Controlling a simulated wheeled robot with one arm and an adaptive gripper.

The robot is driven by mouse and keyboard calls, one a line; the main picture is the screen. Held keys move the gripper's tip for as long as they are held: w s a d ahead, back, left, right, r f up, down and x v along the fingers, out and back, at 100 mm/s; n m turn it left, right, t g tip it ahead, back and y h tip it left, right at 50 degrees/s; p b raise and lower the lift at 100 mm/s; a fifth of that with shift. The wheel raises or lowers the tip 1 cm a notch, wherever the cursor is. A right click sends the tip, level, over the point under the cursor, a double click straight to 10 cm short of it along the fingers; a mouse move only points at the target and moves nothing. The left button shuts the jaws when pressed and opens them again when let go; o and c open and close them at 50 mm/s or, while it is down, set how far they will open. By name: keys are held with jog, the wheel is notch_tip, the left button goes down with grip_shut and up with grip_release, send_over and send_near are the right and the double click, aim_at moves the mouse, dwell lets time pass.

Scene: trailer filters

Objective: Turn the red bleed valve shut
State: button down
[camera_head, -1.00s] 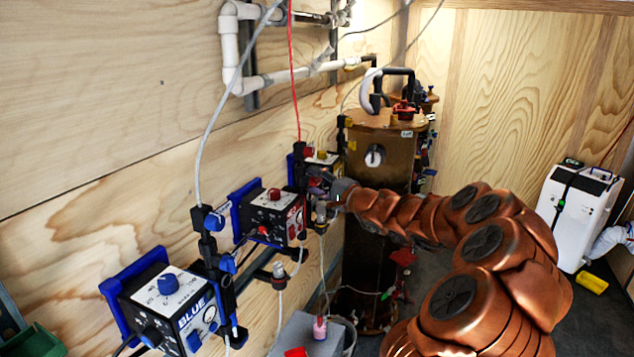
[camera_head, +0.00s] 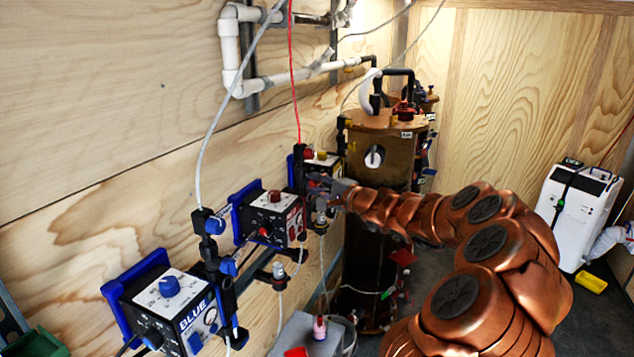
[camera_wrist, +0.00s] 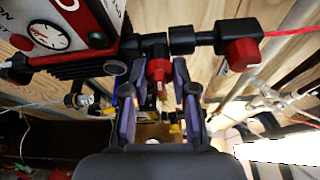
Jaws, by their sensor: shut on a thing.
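A red valve handle (camera_wrist: 158,72) hangs from a black fitting in the middle of the wrist view. My gripper (camera_wrist: 157,92) has one finger on each side of it and is shut on it. In the head view my gripper (camera_head: 324,194) is at the fittings beside the wall, just right of the red-labelled control box (camera_head: 272,216). The valve handle between the fingers cannot be made out there. A second red knob (camera_wrist: 242,54) sits on the same black pipe, to the right and apart from my fingers.
A box with a round gauge (camera_wrist: 60,32) is close at upper left of the wrist view. A blue-labelled box (camera_head: 168,305) is nearer on the wall. A brown tank (camera_head: 385,150) stands behind my gripper. Hoses hang around the fittings.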

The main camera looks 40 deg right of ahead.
dwell(0.3)
jog(key=c, duration=0.9)
grip_release()
jog(key=shift+c, duration=0.2)
jog(key=shift+s, duration=0.15)
jog(key=s+d, duration=0.1)
jog(key=s, duration=1)
jog(key=shift+s+d+r, duration=0.25)
jog(key=shift+s+d, duration=0.05)
jog(key=shift+d, duration=0.05)
jog(key=shift+a, duration=0.1)
